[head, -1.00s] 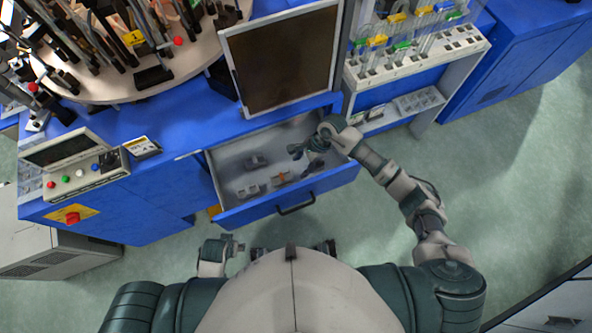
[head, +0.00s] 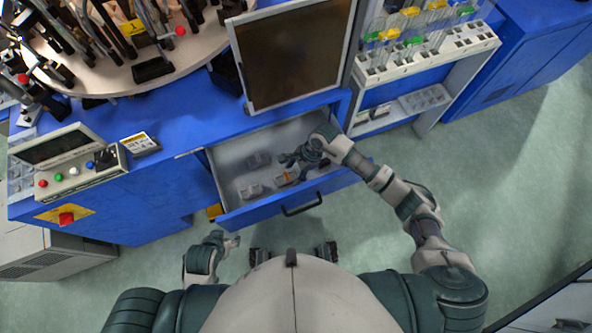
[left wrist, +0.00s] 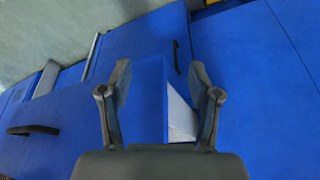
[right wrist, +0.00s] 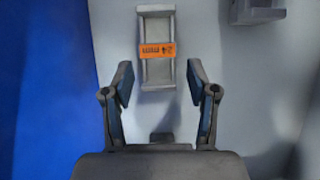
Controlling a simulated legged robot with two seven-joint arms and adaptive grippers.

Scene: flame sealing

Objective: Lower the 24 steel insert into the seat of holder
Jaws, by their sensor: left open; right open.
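A grey metal block with an orange label (right wrist: 157,50), whose upside-down print seems to read 24 mm, lies in the open drawer (head: 222,180). I take it for the 24 steel insert; it also shows in the head view (head: 285,178). My right gripper (head: 287,160) is open above the drawer. In the right wrist view its fingertips (right wrist: 160,75) are spread to either side of the block's near end, and contact cannot be seen. My left gripper (head: 234,240) is open and empty outside the drawer, facing blue panels in its wrist view (left wrist: 160,75). I cannot pick out the holder.
Other grey blocks lie in the drawer, one at the back (head: 258,160) and one at front left (head: 252,191). A framed dark screen (head: 292,55) stands behind it. A button panel (head: 70,170) is at left and a rack of clear tubes (head: 425,45) at right.

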